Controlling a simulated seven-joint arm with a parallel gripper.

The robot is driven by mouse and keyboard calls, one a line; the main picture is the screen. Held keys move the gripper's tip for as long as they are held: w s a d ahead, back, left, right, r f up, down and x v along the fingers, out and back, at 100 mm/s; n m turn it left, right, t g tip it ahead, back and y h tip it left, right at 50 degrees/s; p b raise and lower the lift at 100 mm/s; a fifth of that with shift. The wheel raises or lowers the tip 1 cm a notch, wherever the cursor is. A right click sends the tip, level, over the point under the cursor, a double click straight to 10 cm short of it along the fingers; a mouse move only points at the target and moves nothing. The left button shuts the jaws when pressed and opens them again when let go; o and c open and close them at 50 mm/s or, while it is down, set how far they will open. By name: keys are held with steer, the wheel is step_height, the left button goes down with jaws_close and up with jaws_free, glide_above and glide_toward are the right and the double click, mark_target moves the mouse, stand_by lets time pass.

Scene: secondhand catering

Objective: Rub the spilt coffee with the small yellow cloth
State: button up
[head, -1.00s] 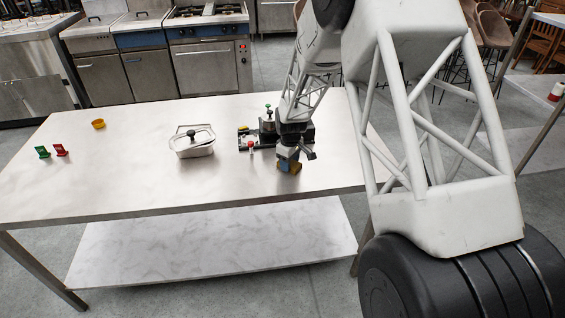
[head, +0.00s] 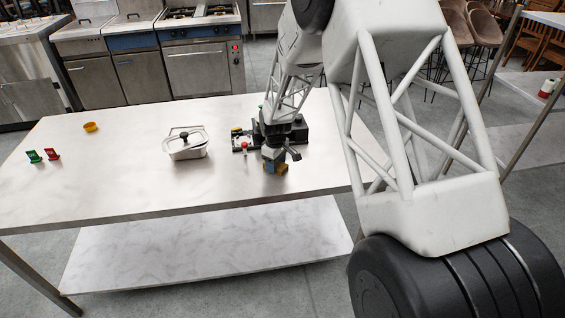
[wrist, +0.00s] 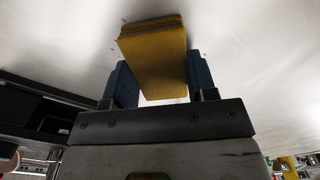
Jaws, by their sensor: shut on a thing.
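My gripper (head: 274,161) is low over the steel table (head: 120,190), in front of a black machine. It is shut on the small yellow cloth (wrist: 155,58), which shows as a thick yellow block between two blue finger pads in the wrist view. In the head view the cloth (head: 276,169) is a small yellow patch at the fingertips, at or just above the tabletop. I cannot tell if it touches. I cannot make out the spilt coffee clearly; a few tiny dark specks and a shadow show around the cloth in the wrist view.
A black machine (head: 298,133) stands behind my gripper. A lidded metal container (head: 186,148) is to its left. A yellow bowl (head: 90,127), a green item (head: 34,156) and a red item (head: 52,154) are at the far left. The table's front middle is clear.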

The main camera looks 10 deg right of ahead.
mark_target(261, 171)
steer(key=shift+a+r, duration=0.15)
steer(key=shift+a, duration=0.75)
steer(key=shift+a+f, duration=0.2)
steer(key=shift+a, duration=0.2)
steer(key=shift+a+r, duration=0.1)
steer(key=shift+a, duration=0.6)
steer(key=shift+a+r, duration=0.1)
steer(key=shift+a, duration=0.7)
step_height(261, 171, up, 2)
steer(key=shift+d+r, duration=0.15)
steer(key=shift+r, duration=2.85)
steer(key=shift+f, duration=0.2)
